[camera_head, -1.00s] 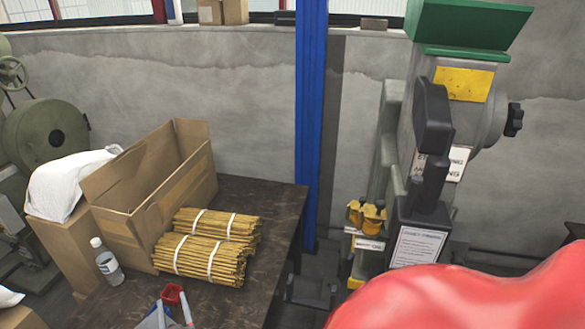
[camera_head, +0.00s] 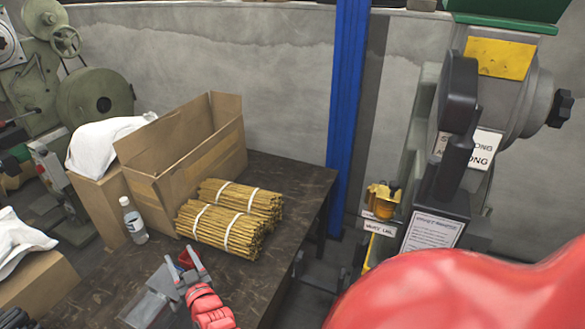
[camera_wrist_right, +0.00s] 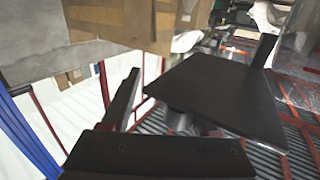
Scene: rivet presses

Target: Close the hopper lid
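The green hopper (camera_head: 508,18) sits on top of the grey press (camera_head: 505,95) at the right. The top edge of the head view cuts it off, so I cannot see its lid. My right gripper (camera_head: 184,260) is at the lower left of the head view, in front of the bundled sticks and far from the hopper. Its fingers are apart, with nothing seen between them. In the right wrist view a dark finger (camera_wrist_right: 121,100) shows at the left; no hopper is recognisable there. My left gripper does not show.
A dark table (camera_head: 300,190) holds an open cardboard box (camera_head: 185,160), tied bundles of sticks (camera_head: 225,225) and a bottle (camera_head: 132,220). A blue post (camera_head: 347,110) stands between table and press. Yellow parts (camera_head: 382,200) sit beside the press. My red arm fills the lower right.

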